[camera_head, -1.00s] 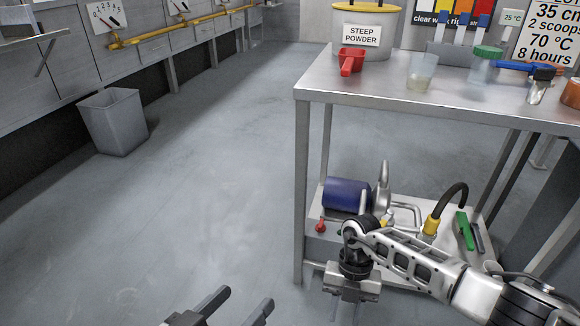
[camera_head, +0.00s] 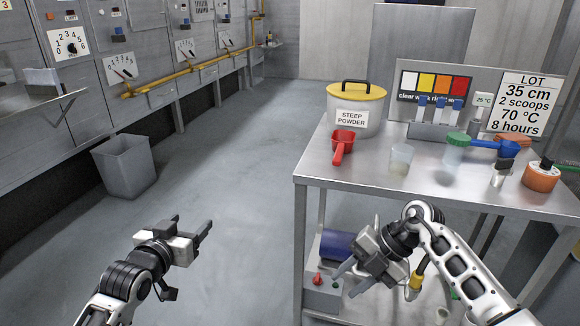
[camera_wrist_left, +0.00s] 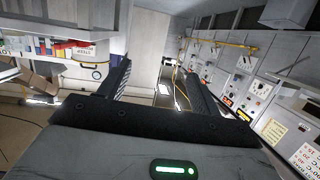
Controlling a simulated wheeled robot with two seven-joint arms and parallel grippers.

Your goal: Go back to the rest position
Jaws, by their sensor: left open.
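My left gripper (camera_head: 190,228) is over the bare floor at the lower left of the head view, pointing right. It is open and empty; both dark fingers show apart in the left wrist view (camera_wrist_left: 162,82). My right gripper (camera_head: 348,280) is in front of the metal table (camera_head: 400,187), below the level of its top, pointing down and to the left. Its fingers look apart, with nothing between them.
On the table stand a steep powder tub (camera_head: 357,105), a red scoop (camera_head: 341,146), a cloudy beaker (camera_head: 401,160), a blue-handled tool (camera_head: 490,147) and an orange jar (camera_head: 541,177). A grey bin (camera_head: 126,168) stands by the wall panels. The floor between is clear.

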